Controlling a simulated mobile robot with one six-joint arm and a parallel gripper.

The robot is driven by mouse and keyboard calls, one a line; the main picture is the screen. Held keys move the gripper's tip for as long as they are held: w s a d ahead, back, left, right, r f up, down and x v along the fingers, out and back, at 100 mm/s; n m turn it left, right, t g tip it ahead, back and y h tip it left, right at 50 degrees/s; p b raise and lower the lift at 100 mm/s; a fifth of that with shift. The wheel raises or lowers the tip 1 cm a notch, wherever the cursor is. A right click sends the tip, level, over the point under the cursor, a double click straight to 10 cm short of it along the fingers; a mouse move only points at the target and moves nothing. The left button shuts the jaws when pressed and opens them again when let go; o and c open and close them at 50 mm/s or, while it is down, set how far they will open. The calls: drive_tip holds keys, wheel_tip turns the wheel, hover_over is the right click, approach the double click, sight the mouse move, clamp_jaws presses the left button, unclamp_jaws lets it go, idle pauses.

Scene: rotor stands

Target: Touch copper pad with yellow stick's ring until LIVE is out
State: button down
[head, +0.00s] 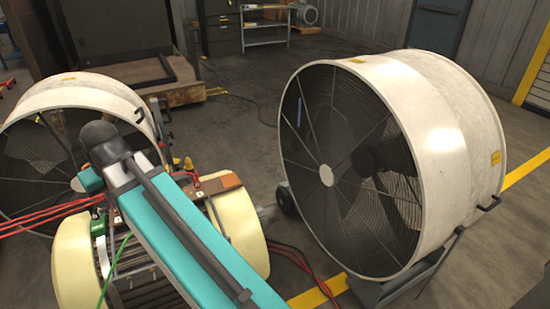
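My teal and dark grey arm crosses the lower middle of the head view and covers part of a motor-like machine with cream rounded ends (238,225). A flat brown-orange piece (222,183) lies on top of this machine; I cannot tell whether it is the copper pad. A small yellow thing (188,164) shows just behind my arm, too small to identify as the yellow stick. I see no ring and no readable LIVE sign. My gripper's fingers are not visible.
A large white drum fan (440,130) stands at the right, and another (85,92) at the left. Red cables (45,213) run left from the machine, with more cables (292,252) on the floor at its right. A shelf (265,27) stands at the back. Open floor lies behind the machine.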

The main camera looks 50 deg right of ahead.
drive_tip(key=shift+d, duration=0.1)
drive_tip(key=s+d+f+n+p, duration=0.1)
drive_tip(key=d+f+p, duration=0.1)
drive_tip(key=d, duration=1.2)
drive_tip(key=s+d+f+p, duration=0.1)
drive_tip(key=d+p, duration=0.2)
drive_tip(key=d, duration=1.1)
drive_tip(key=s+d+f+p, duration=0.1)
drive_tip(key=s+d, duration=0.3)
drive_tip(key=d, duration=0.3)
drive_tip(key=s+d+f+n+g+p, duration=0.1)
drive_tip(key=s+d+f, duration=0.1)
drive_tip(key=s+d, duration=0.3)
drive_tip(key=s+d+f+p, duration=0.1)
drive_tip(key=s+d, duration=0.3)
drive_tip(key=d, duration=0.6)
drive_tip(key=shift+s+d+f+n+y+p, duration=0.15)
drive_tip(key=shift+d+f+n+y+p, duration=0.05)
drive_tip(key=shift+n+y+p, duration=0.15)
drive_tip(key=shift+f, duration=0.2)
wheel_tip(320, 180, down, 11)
drive_tip(key=b, duration=0.7)
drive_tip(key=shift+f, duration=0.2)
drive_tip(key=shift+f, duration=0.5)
idle(0.5)
